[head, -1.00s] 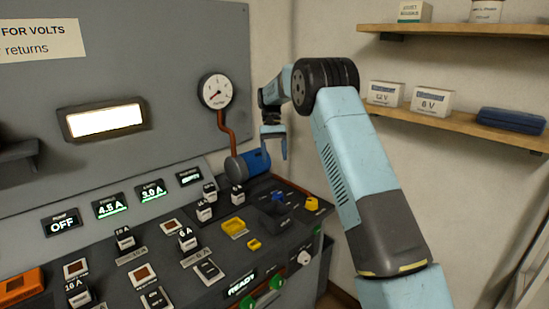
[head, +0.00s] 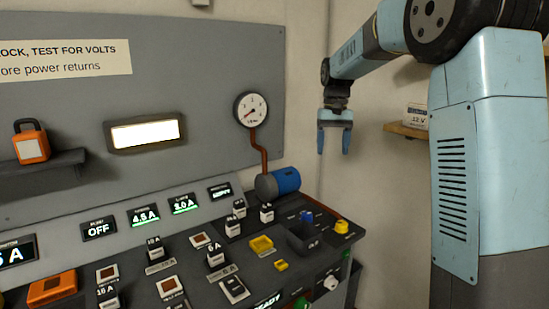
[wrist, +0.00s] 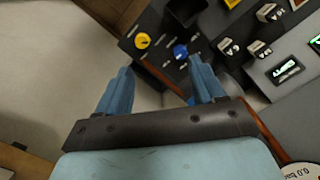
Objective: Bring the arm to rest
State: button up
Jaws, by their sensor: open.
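My gripper (head: 335,143) hangs from my light-blue arm in the head view, fingers pointing down, beside the wall to the right of the gauge. It is open and nothing is between its fingers. In the wrist view the two blue fingers of my gripper (wrist: 163,92) stand apart, with bare floor and the panel's edge beyond them. The gripper is above the far right end of the control panel and touches nothing that I can see.
The sloped control panel (head: 205,262) carries switches, a yellow knob (head: 342,227) and a blue knob (head: 307,216). A round gauge (head: 251,109) and a blue cylinder (head: 286,181) are left of my gripper. A shelf (head: 406,130) with a white box (head: 416,115) is behind my arm.

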jog(key=s+d+t, duration=0.3)
jog(key=s, duration=1.4)
jog(key=s+d+t, duration=0.3)
jog(key=s, duration=1.4)
jog(key=shift+s+d+f+t, duration=0.1)
jog(key=shift+s+f+t, duration=0.25)
jog(key=shift+f, duration=0.1)
jog(key=shift+c, duration=0.4)
